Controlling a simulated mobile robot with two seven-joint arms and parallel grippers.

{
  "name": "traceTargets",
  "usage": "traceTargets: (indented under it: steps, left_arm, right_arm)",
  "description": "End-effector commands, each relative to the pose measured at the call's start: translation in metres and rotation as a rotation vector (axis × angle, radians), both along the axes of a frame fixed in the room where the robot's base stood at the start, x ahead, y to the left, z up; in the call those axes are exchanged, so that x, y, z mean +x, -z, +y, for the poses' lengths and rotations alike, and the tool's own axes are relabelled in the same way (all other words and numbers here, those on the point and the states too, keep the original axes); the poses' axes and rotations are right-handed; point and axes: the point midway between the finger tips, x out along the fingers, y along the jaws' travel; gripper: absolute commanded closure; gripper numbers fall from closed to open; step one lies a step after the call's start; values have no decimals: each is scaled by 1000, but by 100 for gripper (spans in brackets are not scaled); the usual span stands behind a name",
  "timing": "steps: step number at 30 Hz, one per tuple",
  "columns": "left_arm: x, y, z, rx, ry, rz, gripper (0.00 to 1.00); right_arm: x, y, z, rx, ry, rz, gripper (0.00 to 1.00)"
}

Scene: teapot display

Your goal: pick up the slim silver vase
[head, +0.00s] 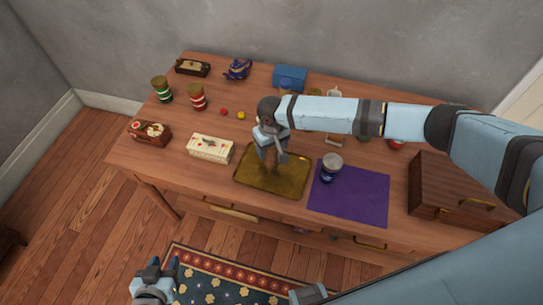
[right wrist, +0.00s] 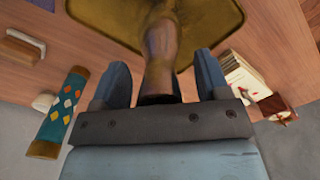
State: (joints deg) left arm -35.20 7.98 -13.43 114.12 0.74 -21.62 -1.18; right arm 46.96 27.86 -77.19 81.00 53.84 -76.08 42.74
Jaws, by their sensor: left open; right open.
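A slim vase (right wrist: 160,50) stands on the gold tray (right wrist: 95,12) in the right wrist view. It looks brownish-grey there, with tray-coloured reflections. My right gripper (right wrist: 158,75) is open, with one finger on each side of the vase; I cannot tell whether either touches it. In the head view my right gripper (head: 272,155) is low over the gold tray (head: 290,188), and the gripper largely hides the vase. My left gripper (head: 163,267) is open and empty, below the table's front edge and over the rug.
A purple cloth (head: 355,203) with a dark blue cup (head: 327,175) lies right of the tray. A cream box (head: 210,148) is to its left. A wooden chest (head: 445,190) stands at the right. A teal patterned cylinder (right wrist: 62,112) shows in the right wrist view.

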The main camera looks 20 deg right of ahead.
Motion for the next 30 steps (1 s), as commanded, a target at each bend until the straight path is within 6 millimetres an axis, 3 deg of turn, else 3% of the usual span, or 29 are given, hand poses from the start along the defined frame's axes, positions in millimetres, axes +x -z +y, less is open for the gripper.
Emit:
traceTargets:
  steps: [7,16,25,30]
  left_arm:
    - [0,-1,0,-1,0,-2,57]
    - [0,-1,0,-1,0,-3,57]
    - [0,-1,0,-1,0,-3,57]
    - [0,-1,0,-1,0,-2,57]
  right_arm:
    - [0,2,0,0,0,-1,31]
    - [0,2,0,0,0,-1,100]
    - [1,0,0,1,1,-1,100]
    - [1,-12,0,3,1,-3,100]
